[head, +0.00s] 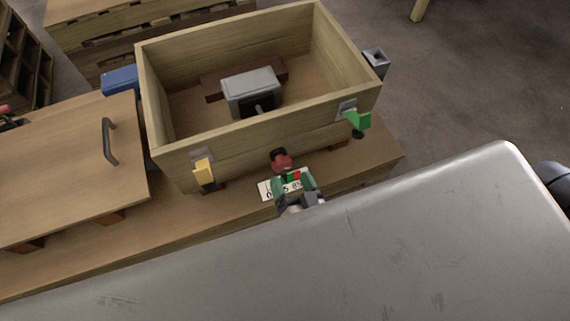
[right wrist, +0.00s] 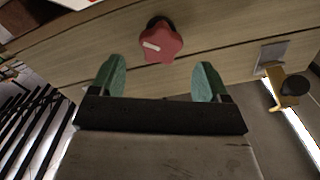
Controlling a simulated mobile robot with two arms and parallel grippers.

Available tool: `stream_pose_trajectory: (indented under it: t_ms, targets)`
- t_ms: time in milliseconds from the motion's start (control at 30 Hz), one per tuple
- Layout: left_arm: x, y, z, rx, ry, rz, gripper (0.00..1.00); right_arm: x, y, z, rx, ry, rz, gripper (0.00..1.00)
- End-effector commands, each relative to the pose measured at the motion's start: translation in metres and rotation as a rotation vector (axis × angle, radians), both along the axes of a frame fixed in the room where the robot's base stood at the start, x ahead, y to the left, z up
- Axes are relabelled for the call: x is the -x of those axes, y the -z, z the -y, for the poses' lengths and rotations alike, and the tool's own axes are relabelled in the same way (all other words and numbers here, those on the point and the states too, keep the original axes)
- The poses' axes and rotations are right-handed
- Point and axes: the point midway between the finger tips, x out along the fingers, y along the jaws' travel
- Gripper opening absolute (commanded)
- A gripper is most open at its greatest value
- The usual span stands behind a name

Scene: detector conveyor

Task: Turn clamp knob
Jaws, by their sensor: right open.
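The red star-shaped clamp knob (head: 282,161) sits on the front wall of the open wooden crate (head: 262,147). It also shows in the right wrist view (right wrist: 160,44), with a pale mark on its face and a dark part behind it. My right gripper (head: 297,183) is open, its two green fingers pointing at the knob. In the right wrist view the fingertips (right wrist: 157,72) are spread wider than the knob, which lies just beyond them, roughly centred. Nothing is between the fingers. My left gripper is not in view.
A yellow latch (head: 204,172) and a green latch (head: 357,122) flank the knob on the crate's front. A grey boxed device (head: 252,90) lies inside the crate. A wooden lid with a dark handle (head: 110,141) lies to the left. A printed card (head: 267,190) is beside the gripper.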

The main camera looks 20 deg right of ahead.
Motion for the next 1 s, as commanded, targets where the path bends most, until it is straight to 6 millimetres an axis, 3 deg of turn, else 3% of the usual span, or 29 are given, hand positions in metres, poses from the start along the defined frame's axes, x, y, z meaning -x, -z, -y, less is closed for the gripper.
stream_pose_trajectory:
  t_ms: [100, 300, 1000]
  targets:
    - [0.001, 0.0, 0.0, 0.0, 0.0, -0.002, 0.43, 0.023, 0.0, 0.001, 0.0, -0.002, -0.002, 0.76]
    - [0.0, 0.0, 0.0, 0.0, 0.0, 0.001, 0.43, 0.044, 0.0, 0.002, 0.001, 0.0, 0.0, 0.76]
    - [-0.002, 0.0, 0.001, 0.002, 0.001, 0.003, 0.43, 0.047, 0.0, 0.002, 0.0, 0.0, 0.001, 0.76]
